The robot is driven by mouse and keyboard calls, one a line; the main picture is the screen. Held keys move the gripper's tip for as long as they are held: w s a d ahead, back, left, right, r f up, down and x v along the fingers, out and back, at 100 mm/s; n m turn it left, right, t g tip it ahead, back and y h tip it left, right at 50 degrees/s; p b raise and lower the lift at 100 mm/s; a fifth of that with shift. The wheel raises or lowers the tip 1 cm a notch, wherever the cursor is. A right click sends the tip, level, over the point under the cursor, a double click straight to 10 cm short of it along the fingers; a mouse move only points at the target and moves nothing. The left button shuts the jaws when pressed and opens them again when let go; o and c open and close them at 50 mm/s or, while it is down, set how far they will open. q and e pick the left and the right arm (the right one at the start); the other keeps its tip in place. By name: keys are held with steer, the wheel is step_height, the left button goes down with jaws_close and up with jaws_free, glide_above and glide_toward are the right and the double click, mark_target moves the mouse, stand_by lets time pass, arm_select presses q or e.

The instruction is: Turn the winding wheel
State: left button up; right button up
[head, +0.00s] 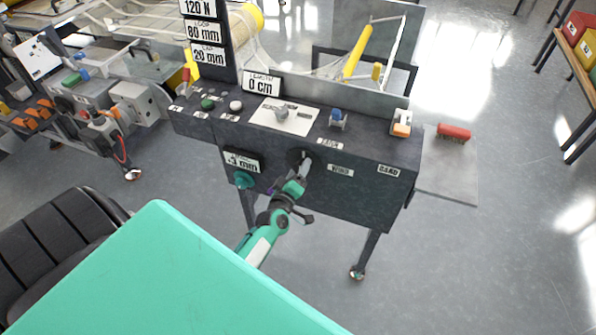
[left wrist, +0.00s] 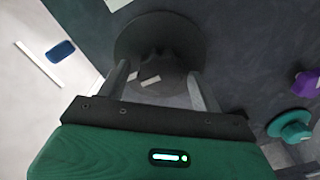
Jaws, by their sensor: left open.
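The winding wheel (head: 295,155) is a dark round disc on the front panel of the dark machine console (head: 345,195), left of a label that seems to read WIND. In the left wrist view the wheel (left wrist: 160,25) has a dark raised hub with small pale marks. My left gripper (head: 303,168) is in front of the wheel and hides part of it. Its fingers (left wrist: 158,82) are open, one on each side of the hub. I cannot tell whether they touch it. My right gripper is not in view.
A teal knob (head: 243,180) sits left of the wheel; a purple knob (left wrist: 307,83) shows beside it in the left wrist view. The console top holds switches, a blue clamp-like part (head: 337,118) and an orange-white switch (head: 401,124). A teal surface (head: 170,270) fills the lower left.

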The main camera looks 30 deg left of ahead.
arm_select(q)
steer(key=b+v, duration=0.2)
steer(key=v, duration=1.1)
steer(key=shift+s, duration=0.4)
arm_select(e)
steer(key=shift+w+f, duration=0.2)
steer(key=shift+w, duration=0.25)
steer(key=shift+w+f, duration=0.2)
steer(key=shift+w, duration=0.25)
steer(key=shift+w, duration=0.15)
